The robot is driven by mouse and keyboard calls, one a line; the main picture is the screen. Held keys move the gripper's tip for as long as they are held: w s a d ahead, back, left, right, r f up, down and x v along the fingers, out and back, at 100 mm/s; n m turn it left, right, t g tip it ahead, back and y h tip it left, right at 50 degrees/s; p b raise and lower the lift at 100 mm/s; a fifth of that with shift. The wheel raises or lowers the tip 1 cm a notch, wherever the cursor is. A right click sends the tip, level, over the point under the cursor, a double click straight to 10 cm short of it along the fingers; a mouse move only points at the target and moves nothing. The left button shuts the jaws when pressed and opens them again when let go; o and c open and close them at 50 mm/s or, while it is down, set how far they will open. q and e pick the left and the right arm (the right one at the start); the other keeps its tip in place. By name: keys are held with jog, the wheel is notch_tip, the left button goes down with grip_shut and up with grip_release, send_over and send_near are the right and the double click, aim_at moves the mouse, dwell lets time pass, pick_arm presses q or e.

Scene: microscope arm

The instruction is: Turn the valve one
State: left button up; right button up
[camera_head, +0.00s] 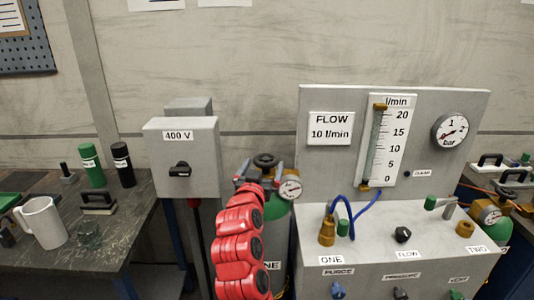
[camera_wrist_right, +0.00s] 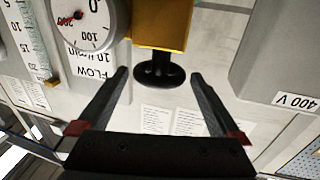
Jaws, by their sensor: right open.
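The valve of the gas cylinder marked ONE has a black round handwheel (camera_head: 266,159) above a brass body. In the right wrist view, the black handwheel (camera_wrist_right: 159,74) shows under the yellow brass body (camera_wrist_right: 162,22), between the fingertips and a little beyond them. My right gripper (camera_wrist_right: 160,84) is open and empty, with one finger to each side of the handwheel. In the head view, my red right arm hides much of the green cylinder (camera_head: 278,222) and most of the right gripper. My left gripper is not in view.
A pressure gauge (camera_head: 290,188) sits close beside the valve. A grey 400 V switch box (camera_head: 180,155) stands to the left and a flow panel (camera_head: 345,150) to the right. A grey console (camera_head: 390,235) with hoses and knobs is at the right front.

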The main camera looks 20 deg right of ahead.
aim_at(264, 154)
jog(key=x, duration=0.6)
jog(key=shift+p, duration=0.4)
jog(key=shift+c, duration=0.3)
jog(key=c, duration=1)
jog(key=n+y+p, duration=0.1)
jog(key=y+p, duration=0.1)
jog(key=n+t+y+p, duration=0.1)
jog(key=y+p, duration=0.1)
jog(key=n+y+p, duration=0.2)
jog(key=p, duration=0.1)
jog(key=shift+w+a+r+t, duration=0.15)
jog(key=shift+a+r+t, duration=0.1)
jog(key=shift+t, duration=0.15)
jog(key=shift+a+f+n+y+p, duration=0.2)
jog(key=shift+n+y, duration=0.2)
jog(key=shift+y, duration=0.2)
jog(key=shift+a+f+n+y+p, duration=0.15)
jog(key=shift+n+y, duration=0.25)
jog(key=shift+y, duration=0.2)
jog(key=shift+r, duration=0.1)
jog(key=o, duration=1.1)
jog(key=shift+c, duration=0.2)
